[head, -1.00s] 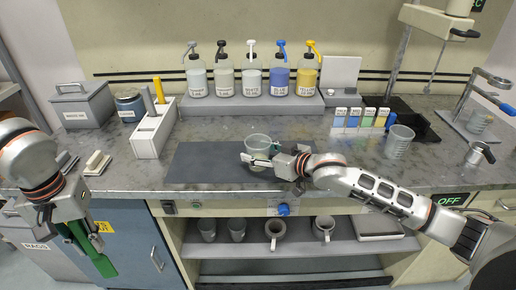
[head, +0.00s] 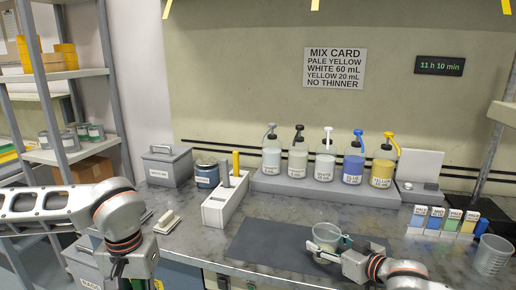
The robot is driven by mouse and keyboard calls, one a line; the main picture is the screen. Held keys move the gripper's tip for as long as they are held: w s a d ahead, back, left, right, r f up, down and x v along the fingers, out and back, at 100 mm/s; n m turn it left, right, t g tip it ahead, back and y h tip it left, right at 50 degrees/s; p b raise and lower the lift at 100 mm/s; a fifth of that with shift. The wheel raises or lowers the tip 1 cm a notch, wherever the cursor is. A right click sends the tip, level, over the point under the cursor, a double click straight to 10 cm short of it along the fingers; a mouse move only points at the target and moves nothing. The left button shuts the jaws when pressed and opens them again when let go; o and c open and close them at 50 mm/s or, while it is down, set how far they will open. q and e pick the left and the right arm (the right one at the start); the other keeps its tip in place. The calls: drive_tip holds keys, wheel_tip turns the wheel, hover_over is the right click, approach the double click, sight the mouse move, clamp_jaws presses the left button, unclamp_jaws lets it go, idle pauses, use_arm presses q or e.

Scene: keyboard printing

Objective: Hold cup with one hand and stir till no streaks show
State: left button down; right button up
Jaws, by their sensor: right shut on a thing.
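The clear cup (head: 326,232) stands upright at the dark mat (head: 265,243) on the counter. My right gripper (head: 328,250) is shut on the cup, its fingers around the lower side. What is inside the cup is too small to make out. A white holder (head: 222,209) left of the mat carries a grey stick (head: 225,174) and a yellow stick (head: 236,163), both upright. My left gripper (head: 136,284) is at the lower left, apart from the cup; its fingers are cut off by the bottom edge.
Several pump bottles, including a yellow one (head: 382,172), stand on a grey riser (head: 318,191) behind the mat. Colour sample cards (head: 436,219) and a clear beaker (head: 491,256) are at the right. A grey bin (head: 166,167) and a blue tin (head: 206,175) stand at the back left.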

drive_tip(key=o, duration=1.7)
